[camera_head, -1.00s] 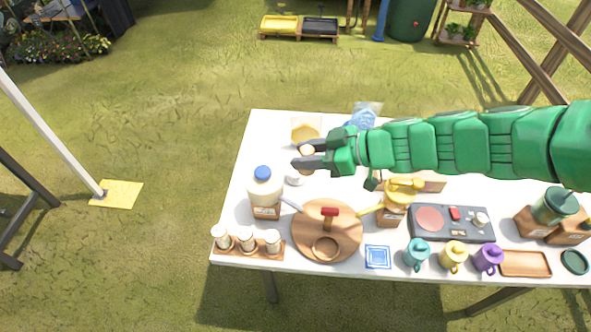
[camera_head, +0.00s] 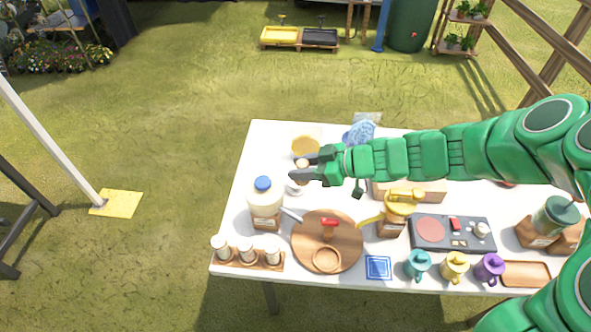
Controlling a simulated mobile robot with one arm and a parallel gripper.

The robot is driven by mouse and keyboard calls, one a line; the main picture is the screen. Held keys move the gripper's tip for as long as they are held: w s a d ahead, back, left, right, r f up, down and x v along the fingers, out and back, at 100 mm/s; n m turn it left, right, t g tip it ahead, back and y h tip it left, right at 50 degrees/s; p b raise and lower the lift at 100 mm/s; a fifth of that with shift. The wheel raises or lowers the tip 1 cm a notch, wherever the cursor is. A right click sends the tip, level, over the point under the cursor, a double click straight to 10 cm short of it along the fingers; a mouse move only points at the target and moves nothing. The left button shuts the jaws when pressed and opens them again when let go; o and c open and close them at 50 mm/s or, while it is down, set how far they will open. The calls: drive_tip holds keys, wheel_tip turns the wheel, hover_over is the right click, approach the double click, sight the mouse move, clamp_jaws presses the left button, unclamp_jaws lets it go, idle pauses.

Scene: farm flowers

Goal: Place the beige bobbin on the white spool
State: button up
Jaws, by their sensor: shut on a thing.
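My gripper (camera_head: 304,168) reaches in from the right over the back left of the white table. It is shut on the small beige bobbin (camera_head: 302,164), which shows between the dark fingers and is partly hidden by them. The white spool (camera_head: 296,189) stands on the table just below the fingertips in the picture. Its upper part is partly covered by the near finger. I cannot tell whether the bobbin touches the spool.
A yellow item (camera_head: 305,144) and a blue bundle (camera_head: 358,134) lie behind. The table's left edge is close.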

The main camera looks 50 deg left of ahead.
drive_tip(key=shift+w+a+f, duration=0.6)
drive_tip(key=shift+a+f, duration=0.55)
drive_tip(key=shift+w+a+f, duration=0.65)
drive_tip(key=shift+a+f, duration=0.5)
drive_tip(key=shift+a, duration=0.05)
drive_tip(key=shift+w+a+f, duration=0.6)
drive_tip(key=shift+a+f, duration=0.55)
drive_tip(key=shift+w+a+f, duration=0.1)
drive_tip(key=shift+a+f, duration=0.05)
drive_tip(key=shift+f, duration=0.1)
drive_tip(key=shift+a+f, duration=0.1)
drive_tip(key=shift+f, duration=1.5)
drive_tip(key=shift+f, duration=0.15)
drive_tip(key=o, duration=1)
